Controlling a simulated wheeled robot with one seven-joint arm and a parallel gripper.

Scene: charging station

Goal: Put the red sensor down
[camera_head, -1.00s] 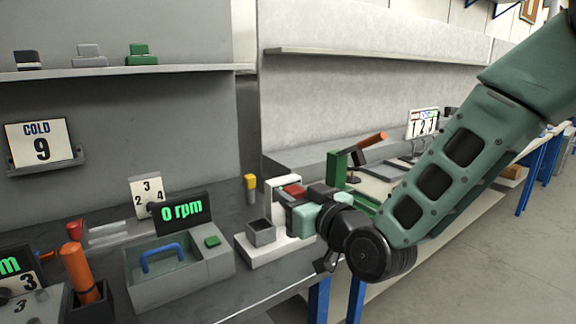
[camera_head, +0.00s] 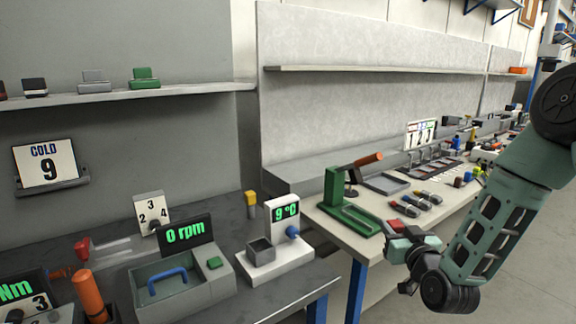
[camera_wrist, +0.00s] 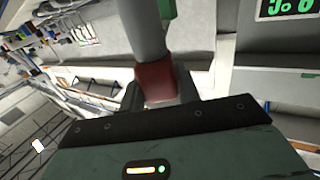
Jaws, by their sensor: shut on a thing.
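The red sensor (camera_head: 396,226) is a small red block at the tip of my gripper (camera_head: 398,238) in the head view. My gripper is beside the front edge of the pale table (camera_head: 345,232), near the green press (camera_head: 338,194). The red sensor also shows in the wrist view (camera_wrist: 156,82), between the dark fingers of my gripper (camera_wrist: 158,92). The gripper is shut on it. A grey, post-like shape shows directly beyond the sensor in the wrist view; I cannot tell whether it touches.
Several small coloured blocks (camera_head: 403,208) lie on the pale table, with a grey tray (camera_head: 386,182) behind. The white temperature station (camera_head: 282,264) reads 9 °C, with a grey cup (camera_head: 261,253). Open floor lies right of the table.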

